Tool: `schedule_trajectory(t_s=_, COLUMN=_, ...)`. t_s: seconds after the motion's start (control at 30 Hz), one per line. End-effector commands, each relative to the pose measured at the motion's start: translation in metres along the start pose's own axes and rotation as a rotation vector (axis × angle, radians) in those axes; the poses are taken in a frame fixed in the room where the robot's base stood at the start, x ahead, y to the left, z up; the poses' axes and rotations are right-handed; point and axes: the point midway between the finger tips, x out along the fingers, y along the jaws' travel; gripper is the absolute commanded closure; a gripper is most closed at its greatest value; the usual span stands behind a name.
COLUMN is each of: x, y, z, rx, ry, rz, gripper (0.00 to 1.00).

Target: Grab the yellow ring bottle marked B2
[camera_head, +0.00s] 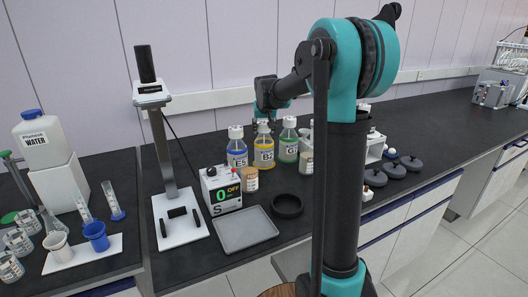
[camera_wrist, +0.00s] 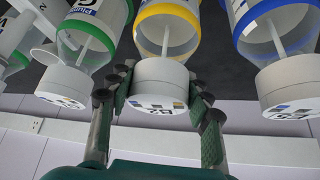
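The yellow ring bottle marked B2 (camera_head: 264,148) stands upright on the dark bench, between a blue ring bottle (camera_head: 237,148) and a green ring bottle (camera_head: 288,142). In the wrist view its yellow ring (camera_wrist: 167,15) and white cap (camera_wrist: 158,88) are in the middle, with B2 on the cap. My gripper (camera_wrist: 161,85) has its two fingers spread, one on each side of the cap. I see no clear grip, though any contact with the cap is hard to make out. In the head view my gripper (camera_head: 262,122) is at the cap, partly hidden.
The blue and green ring bottles stand close on either side. Small brown-labelled jars (camera_head: 250,179) stand in front, near the stirrer display box (camera_head: 221,190). A grey tray (camera_head: 245,230) and a black ring (camera_head: 287,205) lie nearer. A white rack (camera_head: 376,150) stands right.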

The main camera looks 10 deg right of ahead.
Motion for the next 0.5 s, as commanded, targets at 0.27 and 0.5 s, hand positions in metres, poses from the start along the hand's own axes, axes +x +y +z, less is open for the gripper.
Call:
schedule_trajectory(t_s=0.27, x=-0.0001, y=0.0001, z=0.0000, rx=0.000, ry=0.000, rz=0.000, gripper=0.89)
schedule_trajectory(t_s=0.5, x=-0.0007, y=0.0001, z=-0.0003, rx=0.000, ry=0.001, rz=0.000, gripper=1.00)
